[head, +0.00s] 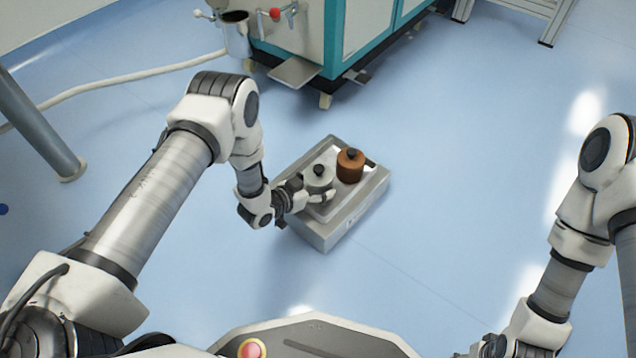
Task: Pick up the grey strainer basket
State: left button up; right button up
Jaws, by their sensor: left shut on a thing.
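The grey strainer basket (319,173) is a small round grey piece with a dark knob on top. It is at the left side of the top of a low grey box-like stand (345,217), near the middle of the head view. My left gripper (318,192) reaches in from the left and is shut on the basket, its fingers low around the basket's side. I cannot tell whether the basket is clear of the stand. My right arm is at the right edge, and its gripper (490,348) is cut off at the bottom of the picture.
A brown round piece with a dark knob (350,168) stands close to the right of the grey basket on the same stand. A teal and white machine (350,40) stands behind. A white hose (130,75) and a grey post (40,125) are at left. The blue floor at right is clear.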

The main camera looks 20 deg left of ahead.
pick_arm(q)
notch_tip(320, 180, up, 4)
jog(key=p, duration=0.4)
jog(key=shift+s+r, duration=0.15)
jog(key=shift+r, duration=0.05)
jog(key=s+a+p, duration=0.2)
jog(key=s+p, duration=0.5)
jog(key=s, duration=0.9)
notch_tip(320, 180, up, 29)
jog(key=n+t+y+p, duration=0.2)
jog(key=n+y+p, duration=0.3)
jog(key=n+y, duration=0.15)
send_over(317, 175)
jog(key=s+a, duration=0.2)
jog(key=s+r+p, duration=0.4)
jog(key=r+p, duration=1.3)
jog(key=p, duration=0.1)
jog(key=s+r+p, duration=0.4)
jog(key=r+p, duration=1.3)
jog(key=p, duration=0.2)
jog(key=shift+m, duration=0.25)
